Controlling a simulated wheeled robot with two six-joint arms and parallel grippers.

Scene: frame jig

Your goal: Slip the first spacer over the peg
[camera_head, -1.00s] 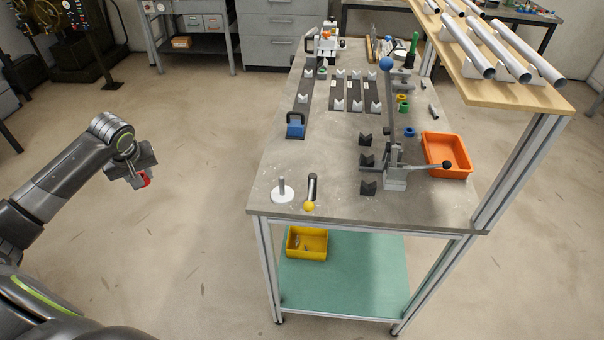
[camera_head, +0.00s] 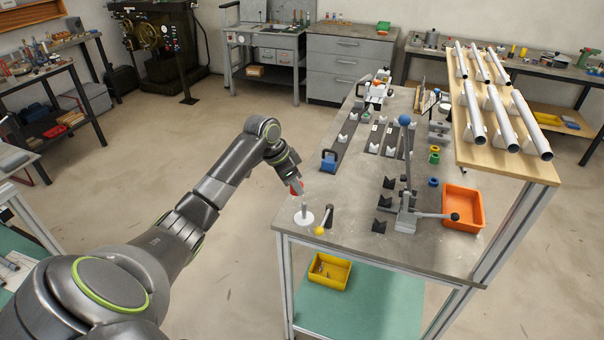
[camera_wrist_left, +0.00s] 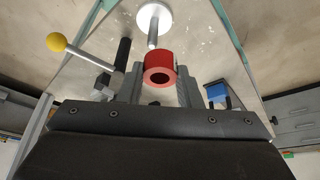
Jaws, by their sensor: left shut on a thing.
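My left gripper (camera_head: 293,184) is shut on a red spacer (camera_head: 296,187), a short ring with a hole through it. The peg (camera_head: 304,211) stands upright on a round white base (camera_head: 298,221) near the table's front left corner. In the left wrist view the peg (camera_wrist_left: 153,34) shows just beyond the spacer. The spacer is above and apart from the peg in the head view. My right gripper is out of view.
A yellow-knobbed lever (camera_head: 327,216) stands just right of the peg. A tall blue-knobbed lever press (camera_head: 406,200), dark V-blocks (camera_head: 381,226) and an orange bin (camera_head: 463,207) lie further right.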

